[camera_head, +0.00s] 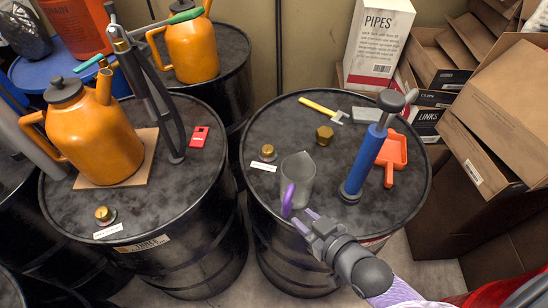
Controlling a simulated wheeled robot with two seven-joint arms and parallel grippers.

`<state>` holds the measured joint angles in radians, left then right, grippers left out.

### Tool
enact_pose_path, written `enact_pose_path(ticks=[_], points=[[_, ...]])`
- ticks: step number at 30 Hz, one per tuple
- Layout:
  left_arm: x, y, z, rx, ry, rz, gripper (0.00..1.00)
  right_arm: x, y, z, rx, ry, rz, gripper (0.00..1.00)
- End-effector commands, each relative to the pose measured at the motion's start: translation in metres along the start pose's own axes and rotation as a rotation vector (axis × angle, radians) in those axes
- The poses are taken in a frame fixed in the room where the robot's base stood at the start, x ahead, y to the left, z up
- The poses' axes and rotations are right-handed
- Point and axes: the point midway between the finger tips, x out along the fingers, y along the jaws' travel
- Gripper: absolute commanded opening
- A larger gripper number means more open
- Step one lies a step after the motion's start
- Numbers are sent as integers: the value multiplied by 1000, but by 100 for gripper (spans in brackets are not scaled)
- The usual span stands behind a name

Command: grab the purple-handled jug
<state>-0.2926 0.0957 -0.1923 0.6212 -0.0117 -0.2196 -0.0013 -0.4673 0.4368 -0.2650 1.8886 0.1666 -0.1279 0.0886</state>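The clear grey jug (299,180) stands upright on the right black drum, near its front edge. Its purple handle (288,198) faces left and toward me. My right gripper (304,220) reaches in from the lower right, just in front of the jug and close to the lower end of the handle. Its two fingertips look parted, with nothing seen between them. Whether a fingertip touches the handle or jug cannot be told. My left gripper is not seen.
A blue hand pump (364,160) stands right of the jug, with an orange dustpan (392,154) behind. Orange cans (92,135) occupy the left drums. Cardboard boxes (500,130) crowd the right.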

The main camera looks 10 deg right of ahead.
Motion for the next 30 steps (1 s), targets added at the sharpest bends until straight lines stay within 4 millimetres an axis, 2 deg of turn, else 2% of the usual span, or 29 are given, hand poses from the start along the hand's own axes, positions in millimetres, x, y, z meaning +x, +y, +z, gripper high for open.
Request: enact_pose_path(ticks=[3,8,12,15,22,23,27,30], points=[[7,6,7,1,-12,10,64,23,0,-2,1,11,-2,33],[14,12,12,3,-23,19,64,48,-1,-1,1,9,-2,33],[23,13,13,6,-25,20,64,79,0,0,0,8,-2,33],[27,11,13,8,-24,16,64,94,-1,0,1,7,-1,33],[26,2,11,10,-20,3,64,97,-1,-2,0,5,-2,33],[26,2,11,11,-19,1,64,97,-1,-2,0,5,-1,31],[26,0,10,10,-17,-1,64,97,-1,-2,0,5,-1,1],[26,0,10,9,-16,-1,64,97,-1,-2,0,5,-1,0]])
